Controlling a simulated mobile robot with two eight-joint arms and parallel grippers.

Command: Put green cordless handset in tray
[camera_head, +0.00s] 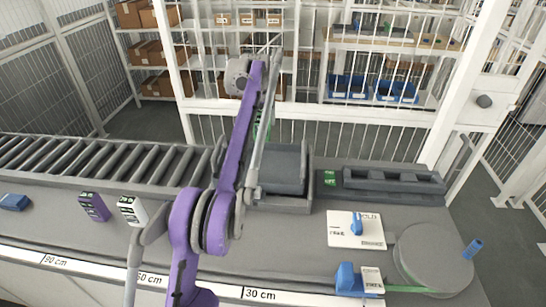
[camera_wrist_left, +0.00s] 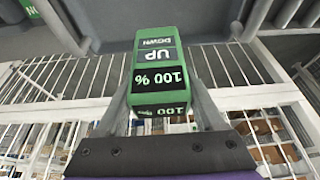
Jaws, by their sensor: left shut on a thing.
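My left gripper (camera_wrist_left: 160,110) is shut on the green cordless handset (camera_wrist_left: 158,65), which shows black labels reading UP, DOWN and 100 % upside down in the left wrist view. In the head view only a sliver of the green handset (camera_head: 264,128) shows behind my purple arm, above the back of a grey open tray (camera_head: 283,204). The arm hides the tray's left part and most of the gripper. I cannot tell how high the handset is above the tray. My right gripper is not in view.
A purple handset (camera_head: 93,206), a white handset (camera_head: 132,210) and a blue object (camera_head: 14,202) lie on the left of the counter. A small green item (camera_head: 329,178), a dark rack (camera_head: 395,184), a white card (camera_head: 342,236) and a round disc (camera_head: 430,258) are right. A roller conveyor (camera_head: 90,160) and fence stand behind.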

